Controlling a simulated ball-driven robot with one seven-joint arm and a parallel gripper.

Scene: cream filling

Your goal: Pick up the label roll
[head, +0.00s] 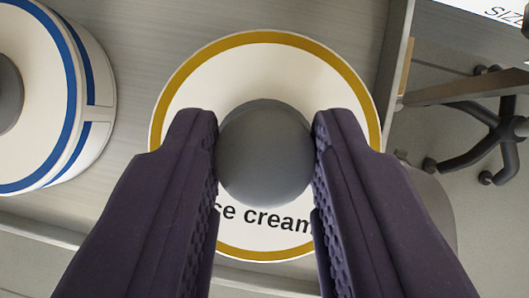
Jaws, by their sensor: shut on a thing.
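The label roll (187,85) appears as a round white disc with a yellow ring near its rim, in the middle of the head view. Black text ending in "ce cream" shows on its face, partly hidden by my fingers. A grey round knob (266,150) stands up from its centre. My gripper (266,135) has its two dark ribbed fingers shut on the knob, one on each side. The lower left and right of the disc are hidden behind the fingers. I cannot tell whether the disc rests on the surface or is lifted.
A similar white round thing with blue bands (85,75) and a grey knob stands at the left, on the grey surface (125,190). The surface ends at a raised edge (395,60) on the right. Beyond it are the floor and a dark chair base (490,115).

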